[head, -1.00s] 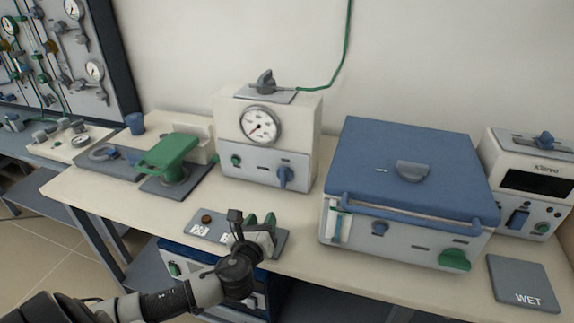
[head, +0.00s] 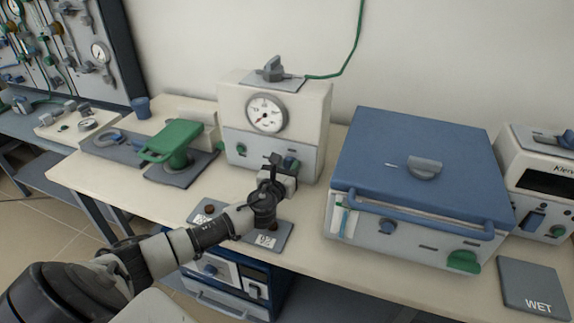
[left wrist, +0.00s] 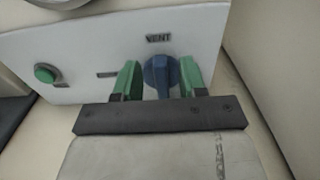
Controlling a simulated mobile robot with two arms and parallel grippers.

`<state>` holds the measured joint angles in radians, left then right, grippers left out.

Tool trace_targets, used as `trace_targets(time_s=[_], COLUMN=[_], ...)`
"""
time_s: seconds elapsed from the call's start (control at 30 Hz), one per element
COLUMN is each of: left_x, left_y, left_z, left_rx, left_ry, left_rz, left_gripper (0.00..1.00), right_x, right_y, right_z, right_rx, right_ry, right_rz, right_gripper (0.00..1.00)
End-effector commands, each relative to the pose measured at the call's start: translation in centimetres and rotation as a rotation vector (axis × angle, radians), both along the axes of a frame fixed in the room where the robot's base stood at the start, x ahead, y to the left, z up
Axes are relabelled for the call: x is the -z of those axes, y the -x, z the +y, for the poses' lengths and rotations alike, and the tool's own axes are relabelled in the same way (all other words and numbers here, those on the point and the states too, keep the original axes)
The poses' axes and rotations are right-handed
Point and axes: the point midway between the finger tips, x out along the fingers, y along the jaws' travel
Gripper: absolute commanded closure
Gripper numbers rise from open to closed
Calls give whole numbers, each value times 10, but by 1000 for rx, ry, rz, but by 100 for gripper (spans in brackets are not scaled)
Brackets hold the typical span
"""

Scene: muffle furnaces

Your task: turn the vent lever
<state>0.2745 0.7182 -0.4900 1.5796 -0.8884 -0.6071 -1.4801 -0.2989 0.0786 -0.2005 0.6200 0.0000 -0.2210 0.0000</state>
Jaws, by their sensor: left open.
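The blue vent lever (left wrist: 161,74) is on the grey front panel of the white gauge box (head: 277,118), under the word VENT. In the left wrist view it sits between the two green fingers of my left gripper (left wrist: 160,80). The fingers are open, one on each side of the lever, with a small gap at the left; whether the right finger touches it I cannot tell. In the head view my left gripper (head: 283,162) is at the lower right of the box's panel and hides most of the lever. My right gripper is not in view.
A green button (left wrist: 46,73) is left of the lever on the panel. A blue-lidded furnace (head: 422,170) stands close on the right. A green-handled press (head: 174,146) stands on the left. A grey plate (head: 266,236) with labels lies below my left arm.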

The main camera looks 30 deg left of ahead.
Motion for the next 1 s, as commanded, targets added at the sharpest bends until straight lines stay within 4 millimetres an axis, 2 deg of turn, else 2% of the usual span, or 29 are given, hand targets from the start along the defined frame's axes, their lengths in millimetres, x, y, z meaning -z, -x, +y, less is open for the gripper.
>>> trace_targets(time_s=[0.33,0.6,0.63,1.0], left_x=[0,0,0,1], left_y=[-5,-4,-4,-4], left_z=[1,1,1,2], left_rx=[0,0,0,0], left_ry=[1,1,1,50], left_rz=[0,0,0,-12], left_gripper=[58,98,100,100], right_x=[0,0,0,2], right_y=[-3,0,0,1], right_z=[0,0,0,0], right_rx=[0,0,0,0], right_ry=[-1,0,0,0], right_rz=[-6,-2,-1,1], right_gripper=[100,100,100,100])
